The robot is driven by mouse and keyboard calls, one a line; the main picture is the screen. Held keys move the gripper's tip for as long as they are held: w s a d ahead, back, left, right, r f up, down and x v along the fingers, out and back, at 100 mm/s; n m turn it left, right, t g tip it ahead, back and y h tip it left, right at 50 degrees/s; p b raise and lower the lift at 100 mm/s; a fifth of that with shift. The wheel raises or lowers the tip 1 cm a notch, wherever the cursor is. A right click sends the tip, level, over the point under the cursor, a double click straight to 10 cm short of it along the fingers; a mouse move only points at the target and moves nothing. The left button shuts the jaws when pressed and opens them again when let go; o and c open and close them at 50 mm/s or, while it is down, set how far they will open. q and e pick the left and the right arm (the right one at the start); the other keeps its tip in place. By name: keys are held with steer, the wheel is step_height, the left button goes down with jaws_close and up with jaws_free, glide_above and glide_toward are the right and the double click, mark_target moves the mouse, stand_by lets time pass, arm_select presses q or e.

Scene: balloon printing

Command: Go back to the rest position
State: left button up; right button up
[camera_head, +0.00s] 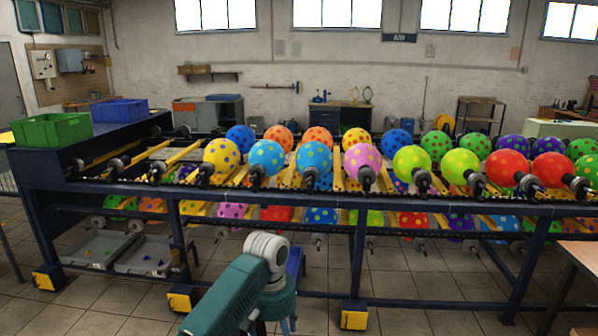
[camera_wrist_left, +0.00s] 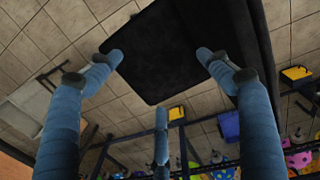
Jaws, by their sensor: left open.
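My left gripper (camera_wrist_left: 160,76) shows in the left wrist view with its blue fingers spread wide apart and nothing between them. Behind the fingers are floor tiles and a dark flat shape that I cannot identify for sure. In the head view, a teal arm of mine with a pale grey joint rises from the bottom, in front of the balloon rack (camera_head: 330,204). No gripper can be clearly made out there. My right gripper is not in view.
Patterned balloons (camera_head: 312,158) sit in rows on the rack. A green crate (camera_head: 52,130) and a blue crate (camera_head: 119,111) stand at its left end. Grey trays (camera_head: 97,249) lie below. A table edge (camera_head: 583,258) is at the right. Floor in front is open.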

arm_select(q)
steer(key=s+a+f+m+t+h, duration=0.1)
steer(key=s+f+h, duration=0.1)
steer(key=s+f, duration=1.2)
steer(key=s+a+r+t+y, duration=0.1)
steer(key=s+a+r, duration=0.1)
steer(key=s+a, duration=0.7)
steer(key=s+a+r+t+y, duration=0.15)
steer(key=s+a, duration=0.45)
steer(key=s, duration=0.6)
steer(key=s+f+g+b, duration=0.1)
steer(key=s+f+g, duration=0.15)
steer(key=f, duration=2.65)
steer(key=s+a+f+m+b, duration=0.1)
steer(key=s+a+f, duration=0.1)
steer(key=s+f, duration=1.2)
steer(key=s, duration=0.3)
steer(key=shift+a+f, duration=0.25)
steer(key=shift+f, duration=0.1)
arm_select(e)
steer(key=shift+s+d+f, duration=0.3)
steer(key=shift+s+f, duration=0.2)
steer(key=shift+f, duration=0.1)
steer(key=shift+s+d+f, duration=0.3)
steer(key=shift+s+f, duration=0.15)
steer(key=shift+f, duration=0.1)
